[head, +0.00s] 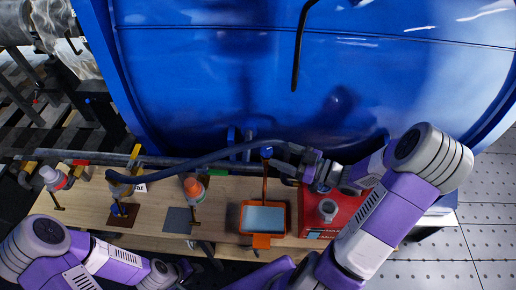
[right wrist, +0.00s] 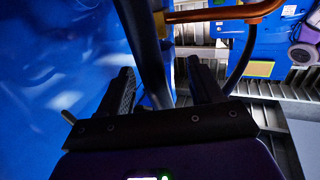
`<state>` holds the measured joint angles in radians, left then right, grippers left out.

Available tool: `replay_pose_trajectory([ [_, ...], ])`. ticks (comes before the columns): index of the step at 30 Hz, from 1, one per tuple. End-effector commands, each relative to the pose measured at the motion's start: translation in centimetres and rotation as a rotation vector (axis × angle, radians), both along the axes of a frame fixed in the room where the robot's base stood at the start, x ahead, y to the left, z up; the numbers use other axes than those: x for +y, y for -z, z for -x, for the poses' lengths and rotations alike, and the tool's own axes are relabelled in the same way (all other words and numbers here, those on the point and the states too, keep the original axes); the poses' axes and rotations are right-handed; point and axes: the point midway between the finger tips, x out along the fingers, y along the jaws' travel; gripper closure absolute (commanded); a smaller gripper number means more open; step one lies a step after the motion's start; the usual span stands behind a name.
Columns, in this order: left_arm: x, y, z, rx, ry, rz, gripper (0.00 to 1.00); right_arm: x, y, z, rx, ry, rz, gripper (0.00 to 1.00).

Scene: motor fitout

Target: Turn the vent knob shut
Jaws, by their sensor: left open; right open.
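No part is clearly marked as the vent knob. A small blue knob-like part (head: 267,152) sits atop an upright copper pipe, and a round grey cap (head: 328,208) sits on a red box (head: 345,212). My right gripper (head: 308,166) is open above the red box, at the right end of a dark blue hose (head: 210,157). In the right wrist view the dark hose (right wrist: 146,45) passes between the open fingers (right wrist: 160,88); I cannot tell if they touch it. My left gripper (head: 185,270) is open at the bench's front edge, its fingers partly hidden.
The wooden bench (head: 155,215) holds an orange tray (head: 246,228), a grey pad (head: 179,221), an orange-capped bottle (head: 193,187) and a white-and-red bottle (head: 54,177). A big blue curved shell (head: 220,80) stands behind it. Tiled floor (head: 485,200) is clear at right.

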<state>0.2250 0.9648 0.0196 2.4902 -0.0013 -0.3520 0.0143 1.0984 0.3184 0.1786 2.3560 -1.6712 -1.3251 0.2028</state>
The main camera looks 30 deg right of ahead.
Motion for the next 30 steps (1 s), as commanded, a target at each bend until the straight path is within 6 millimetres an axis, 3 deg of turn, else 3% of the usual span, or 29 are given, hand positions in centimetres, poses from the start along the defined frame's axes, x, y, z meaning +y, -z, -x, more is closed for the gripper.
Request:
replay_pose_trajectory([
  [15,0.0,1.0,0.0,0.0,0.0,0.0,0.57,4.1,0.1,-5.4,-0.001,-0.002,0.0,0.35],
  [26,0.0,1.1,0.0,0.0,0.0,0.0,0.57,4.5,0.0,-6.0,0.0,0.001,0.0,0.35],
  [30,0.0,1.1,0.0,0.0,0.0,0.0,0.57,4.5,0.0,-5.9,0.0,0.0,0.0,0.53],
])
